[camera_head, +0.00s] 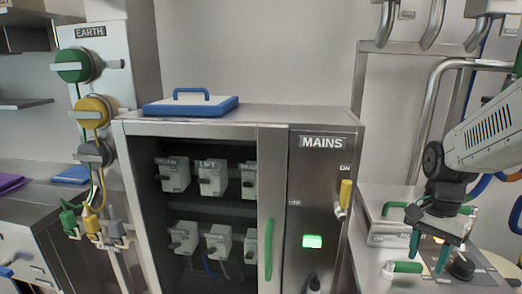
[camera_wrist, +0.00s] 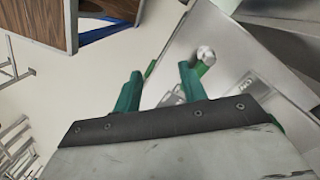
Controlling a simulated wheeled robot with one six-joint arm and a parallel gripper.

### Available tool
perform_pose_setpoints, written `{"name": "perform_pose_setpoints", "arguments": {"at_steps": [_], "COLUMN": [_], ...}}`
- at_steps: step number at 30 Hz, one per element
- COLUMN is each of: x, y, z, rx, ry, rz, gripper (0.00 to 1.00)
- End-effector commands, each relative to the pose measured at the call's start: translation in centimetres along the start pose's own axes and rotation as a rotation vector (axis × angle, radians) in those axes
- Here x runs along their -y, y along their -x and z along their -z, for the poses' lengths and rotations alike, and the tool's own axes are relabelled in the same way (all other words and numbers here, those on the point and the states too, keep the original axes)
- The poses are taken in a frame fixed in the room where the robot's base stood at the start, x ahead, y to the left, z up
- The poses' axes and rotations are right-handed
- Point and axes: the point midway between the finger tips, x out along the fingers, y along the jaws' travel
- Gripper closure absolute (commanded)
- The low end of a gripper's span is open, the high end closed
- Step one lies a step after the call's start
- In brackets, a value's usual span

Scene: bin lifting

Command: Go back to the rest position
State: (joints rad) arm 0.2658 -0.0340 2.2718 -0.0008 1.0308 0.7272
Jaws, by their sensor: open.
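My gripper (camera_head: 428,250) hangs from the arm at the right of the head view, over the steel side counter. Its two green fingers are apart with nothing between them. In the wrist view my gripper (camera_wrist: 160,90) also shows both green fingers spread and empty. A green-handled tool with a pale end (camera_head: 403,267) lies on the counter just left of and below the fingers. A dark round knob (camera_head: 462,268) is just right of the fingers. The wrist view shows a green piece with a round metal end (camera_wrist: 205,57) beyond the right finger.
A steel cabinet marked MAINS (camera_head: 323,143) stands in the middle, with a yellow switch handle (camera_head: 345,194) and a green door handle (camera_head: 268,250). A blue-edged lid (camera_head: 191,105) lies on top. An EARTH panel (camera_head: 90,32) stands at left. A curved steel rail (camera_head: 432,115) rises behind the arm.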

Motion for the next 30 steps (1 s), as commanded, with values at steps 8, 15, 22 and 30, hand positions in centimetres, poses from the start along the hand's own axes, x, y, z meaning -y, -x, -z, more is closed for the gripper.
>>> {"name": "perform_pose_setpoints", "arguments": {"at_steps": [8,15,22,30], "x": [-4.8,-8.5,-9.5,-9.4], "y": [3.5,4.8,5.8,6.1], "z": [-9.4,-15.5,-17.5,-17.8], "rx": [-0.038,-0.132,-0.224,-0.236], "ry": [0.605,0.927,0.979,0.989], "rz": [0.006,0.034,0.079,0.085], "gripper": [0.58,0.58,0.58,0.58]}}
